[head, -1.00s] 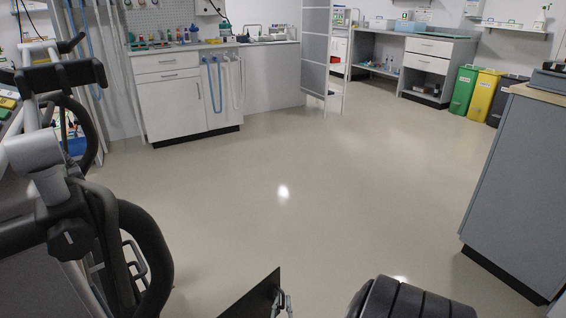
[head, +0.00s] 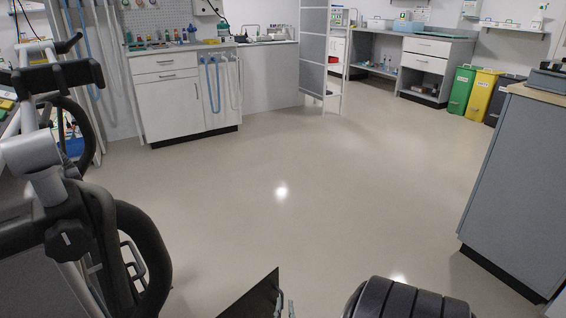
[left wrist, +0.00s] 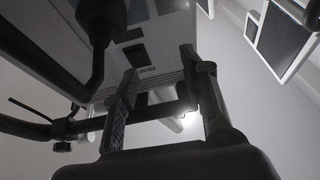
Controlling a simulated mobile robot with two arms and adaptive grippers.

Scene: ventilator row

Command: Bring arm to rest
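In the left wrist view my left gripper (left wrist: 160,72) has its two dark fingers parted, with a clear gap between them. Its fingers point up toward a pale housing (left wrist: 155,50) with a dark label and slots. A dark bar crosses behind or between the fingers; I cannot tell which, and I see no clear grip on it. In the head view a black ribbed part, seemingly of my right arm, shows at the bottom edge. The right fingers cannot be made out there. The left gripper is not clearly visible in the head view.
Equipment with a clamp (head: 70,240), grey pole and black hose stands close at the left. A dark panel (head: 252,297) rises at the bottom centre. A grey cabinet (head: 520,190) stands at the right. Counters and bins (head: 480,92) line the back. The middle floor is free.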

